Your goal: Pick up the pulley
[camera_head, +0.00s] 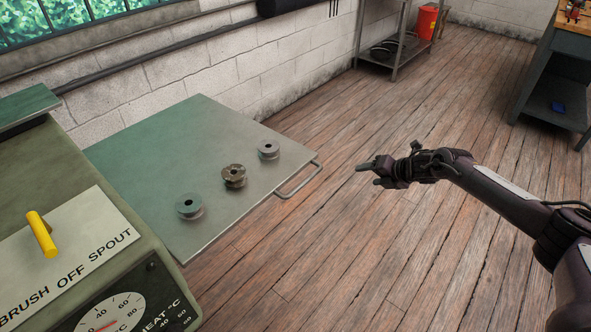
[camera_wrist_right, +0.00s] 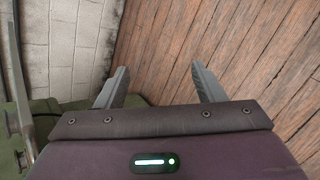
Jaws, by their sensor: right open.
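Three spool-shaped pulleys stand in a slanting row on the flat metal shelf (camera_head: 165,125). The near one is a grey-green pulley (camera_head: 188,206), the middle one a brown, rusty-looking pulley (camera_head: 233,176), and the far one a grey pulley (camera_head: 268,150). My right gripper (camera_head: 368,173) is over the wooden floor, to the right of the shelf and apart from all three pulleys. In the right wrist view its two fingers (camera_wrist_right: 162,90) are spread with nothing between them. My left gripper is not in view.
A looped metal handle (camera_head: 299,181) sticks out from the shelf's right edge, between pulleys and gripper. A green machine (camera_head: 75,170) with a yellow lever (camera_head: 42,234) and a dial stands at the left. A white block wall (camera_head: 215,62) runs behind. The floor around the gripper is clear.

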